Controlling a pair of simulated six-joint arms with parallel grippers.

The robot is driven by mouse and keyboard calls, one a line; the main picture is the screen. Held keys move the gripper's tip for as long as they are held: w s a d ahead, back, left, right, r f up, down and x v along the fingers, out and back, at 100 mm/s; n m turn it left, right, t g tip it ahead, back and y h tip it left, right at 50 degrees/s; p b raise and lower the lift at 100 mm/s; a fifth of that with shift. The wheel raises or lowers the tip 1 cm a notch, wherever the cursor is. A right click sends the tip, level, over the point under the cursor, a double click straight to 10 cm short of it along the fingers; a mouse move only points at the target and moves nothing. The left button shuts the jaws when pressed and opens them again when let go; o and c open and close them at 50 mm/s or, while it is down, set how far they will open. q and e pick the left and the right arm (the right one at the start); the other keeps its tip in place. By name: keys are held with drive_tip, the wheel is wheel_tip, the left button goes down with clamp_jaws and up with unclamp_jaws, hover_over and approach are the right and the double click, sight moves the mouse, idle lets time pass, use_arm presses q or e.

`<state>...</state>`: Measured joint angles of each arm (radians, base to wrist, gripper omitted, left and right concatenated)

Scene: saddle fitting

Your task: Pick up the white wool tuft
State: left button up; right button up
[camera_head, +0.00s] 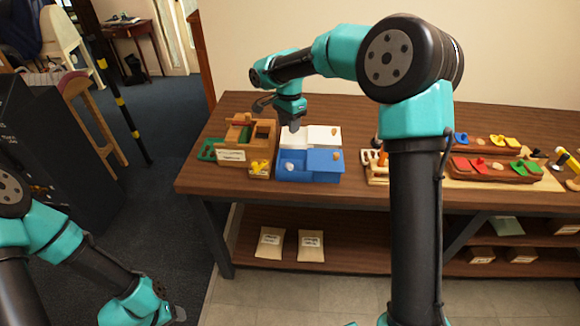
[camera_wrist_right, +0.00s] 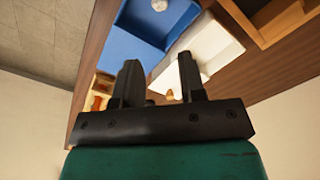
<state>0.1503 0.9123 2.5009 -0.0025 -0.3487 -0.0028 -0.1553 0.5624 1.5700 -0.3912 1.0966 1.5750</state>
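A small round whitish thing, which looks like the white wool tuft (camera_head: 290,166), lies on the left part of the blue tray (camera_head: 324,176). It also shows at the top edge of the right wrist view (camera_wrist_right: 159,5), partly cut off. My right gripper (camera_head: 294,126) hangs over the white tray (camera_head: 325,139) behind the blue one, apart from the tuft. In the right wrist view its two fingers (camera_wrist_right: 158,62) stand apart with nothing between them. My left gripper (camera_head: 176,314) is low at the bottom left, off the table; its fingers are too unclear to read.
A wooden box with compartments (camera_head: 229,157) stands left of the trays, with a small box of yellow pieces (camera_head: 260,169) beside it. A wooden rack (camera_head: 376,176) is to the right, partly behind my right arm. Trays of coloured pieces (camera_head: 490,168) lie further right.

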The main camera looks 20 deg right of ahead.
hover_over(289, 163)
wheel_tip(289, 163, down, 12)
drive_tip(key=shift+s+r, duration=0.1)
idle(0.3)
drive_tip(key=shift+f, duration=2.6)
drive_tip(key=shift+c, duration=0.3)
drive_tip(key=c, duration=0.5)
wheel_tip(289, 163, up, 10)
drive_tip(key=shift+r, duration=0.1)
